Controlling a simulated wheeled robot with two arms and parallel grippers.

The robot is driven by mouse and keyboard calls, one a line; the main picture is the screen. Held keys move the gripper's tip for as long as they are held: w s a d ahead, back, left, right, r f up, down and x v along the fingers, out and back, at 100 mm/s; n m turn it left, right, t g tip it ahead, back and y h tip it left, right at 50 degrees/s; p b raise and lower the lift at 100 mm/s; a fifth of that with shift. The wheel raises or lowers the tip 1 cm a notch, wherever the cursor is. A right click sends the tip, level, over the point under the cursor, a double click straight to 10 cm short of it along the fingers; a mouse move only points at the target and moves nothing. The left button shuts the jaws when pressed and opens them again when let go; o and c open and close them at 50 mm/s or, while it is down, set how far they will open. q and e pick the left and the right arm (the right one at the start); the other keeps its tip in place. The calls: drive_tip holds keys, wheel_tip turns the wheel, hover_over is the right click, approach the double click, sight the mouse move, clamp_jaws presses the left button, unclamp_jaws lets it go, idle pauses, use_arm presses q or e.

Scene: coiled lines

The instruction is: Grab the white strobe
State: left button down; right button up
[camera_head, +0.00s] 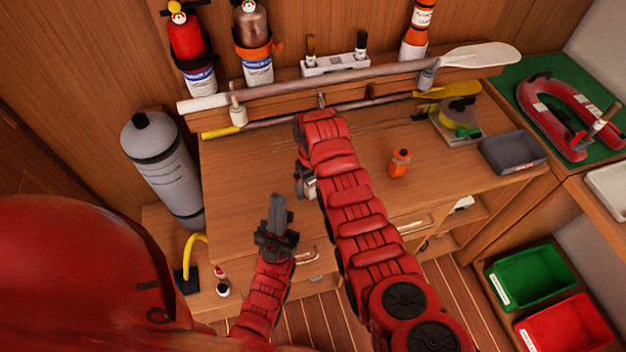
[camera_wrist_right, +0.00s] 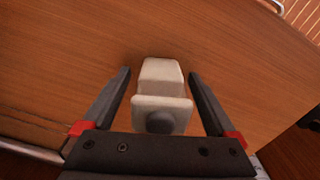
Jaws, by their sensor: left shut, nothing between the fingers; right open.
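The white strobe (camera_wrist_right: 162,95) is a small pale block with a wider base and a dark round spot on its near face. In the right wrist view it lies between the two spread fingers of my right gripper (camera_wrist_right: 160,92), with a gap on each side. In the head view, my right arm hides most of it, and a pale bit of it (camera_head: 309,187) shows beside my right gripper (camera_head: 301,182) over the wooden desk (camera_head: 245,165). My left gripper (camera_head: 279,212) is shut and empty, in front of the desk's near edge.
An orange bottle (camera_head: 400,163) stands right of my right arm. A grey tray (camera_head: 513,152) is at the desk's right end. An oar (camera_head: 330,84) lies along the back rack. A grey cylinder (camera_head: 163,165) stands at the left. The desk's left part is clear.

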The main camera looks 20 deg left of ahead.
drive_tip(key=shift+f, duration=0.55)
clamp_jaws()
